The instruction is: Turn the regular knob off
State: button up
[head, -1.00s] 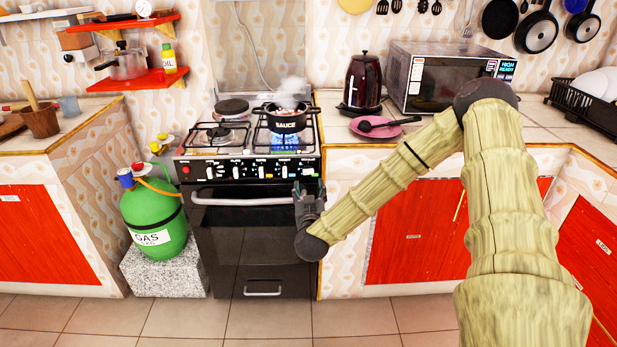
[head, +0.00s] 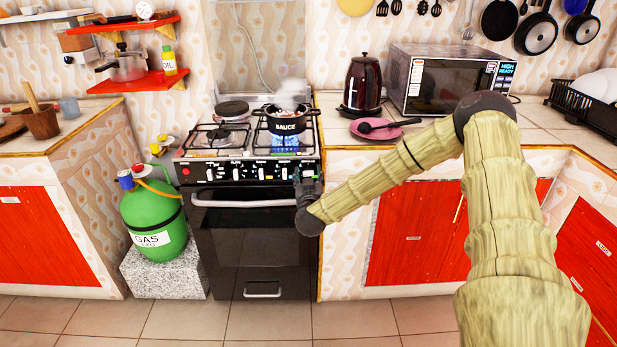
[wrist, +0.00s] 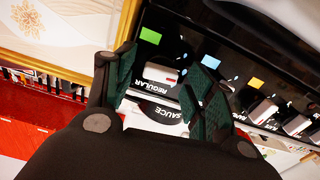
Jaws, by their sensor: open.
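The knob beside the REGULAR label (wrist: 160,73) is pale with a small red mark. In the wrist view it lies between the two spread fingers of my gripper (wrist: 163,82). The gripper is open, and I cannot tell whether either finger touches the knob. In the head view my gripper (head: 307,177) is at the right end of the black stove's knob row and hides part of it. A blue flame (head: 285,141) burns under the black SAUCE pot (head: 286,124), which steams on the front right burner.
Other knobs (wrist: 262,110) sit along the panel beside this one. The oven handle (head: 243,202) runs just below my gripper. The counter (head: 345,160) stands to the right. A green gas bottle (head: 150,213) stands left of the stove. The floor in front is clear.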

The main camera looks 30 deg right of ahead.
jog(key=c, duration=1)
jog(key=shift+m, duration=0.3)
jog(key=m+b, duration=0.1)
jog(key=m, duration=0.3)
jog(key=shift+b, duration=0.4)
jog(key=m+b, duration=0.2)
jog(key=m, duration=0.3)
jog(key=shift+d+f, duration=0.1)
jog(key=shift+f, duration=0.05)
jog(key=shift+m+b, duration=3.3)
jog(key=shift+m, duration=1.4)
